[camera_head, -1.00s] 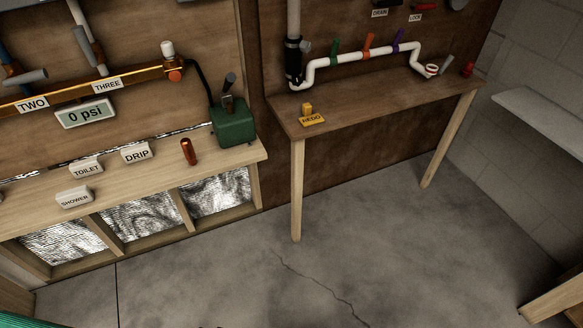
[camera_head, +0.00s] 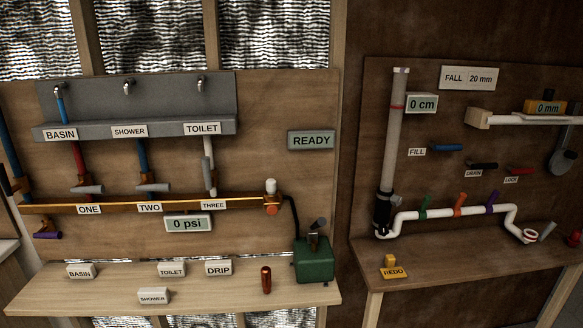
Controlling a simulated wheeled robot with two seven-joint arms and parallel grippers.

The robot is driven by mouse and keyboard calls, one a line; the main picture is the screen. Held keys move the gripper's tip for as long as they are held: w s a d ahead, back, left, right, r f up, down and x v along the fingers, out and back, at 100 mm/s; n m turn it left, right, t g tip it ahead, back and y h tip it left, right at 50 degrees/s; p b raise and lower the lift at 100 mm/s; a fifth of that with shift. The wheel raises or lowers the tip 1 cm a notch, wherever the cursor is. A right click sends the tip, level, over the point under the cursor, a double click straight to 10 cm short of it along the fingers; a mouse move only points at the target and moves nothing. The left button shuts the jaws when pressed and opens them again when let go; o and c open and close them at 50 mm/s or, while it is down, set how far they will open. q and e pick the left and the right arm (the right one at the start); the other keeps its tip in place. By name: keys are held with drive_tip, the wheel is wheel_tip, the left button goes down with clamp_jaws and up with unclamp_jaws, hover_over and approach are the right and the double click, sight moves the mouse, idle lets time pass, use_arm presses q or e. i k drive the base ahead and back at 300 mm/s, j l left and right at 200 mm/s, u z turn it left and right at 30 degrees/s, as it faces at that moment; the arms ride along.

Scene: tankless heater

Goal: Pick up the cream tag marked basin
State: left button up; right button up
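The cream tag marked BASIN (camera_head: 81,271) lies on the left end of the light wooden shelf (camera_head: 200,302). To its right on the same shelf are similar cream tags marked TOILET (camera_head: 171,269), DRIP (camera_head: 218,267) and SHOWER (camera_head: 153,296). Neither of my grippers is in view.
A red cylinder (camera_head: 266,279) and a green pump box (camera_head: 314,262) stand on the shelf's right part. A board with pipes, valves and a 0 psi gauge (camera_head: 188,223) rises behind. A second table at right holds a yellow REDO block (camera_head: 394,271) and white piping (camera_head: 460,211).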

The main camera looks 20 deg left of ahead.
sight(80, 271)
drive_tip(key=u, duration=1.25)
